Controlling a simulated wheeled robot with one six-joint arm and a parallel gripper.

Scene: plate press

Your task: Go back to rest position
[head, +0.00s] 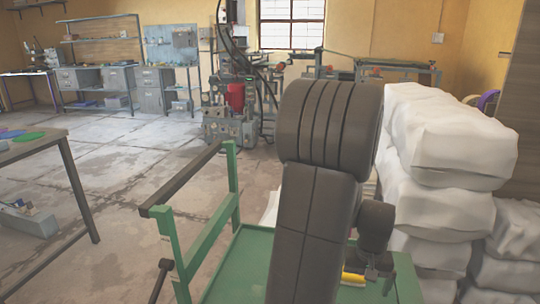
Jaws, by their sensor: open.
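My dark grey arm rises in the middle of the head view and bends over at its top. My gripper (373,273) is low, right of the upright arm link and under the wrist, over the green cart (238,262). It is small and partly hidden, and I see nothing held in it. It is open. A small yellow piece (352,279) shows just left of it; I cannot tell whether they touch.
White wrapped stacks (440,140) stand close on the right of my arm. The cart's handle (182,180) sticks out at left. A table (70,175) is at far left. A machine with a red part (235,97) stands behind. Floor (120,200) between table and cart is clear.

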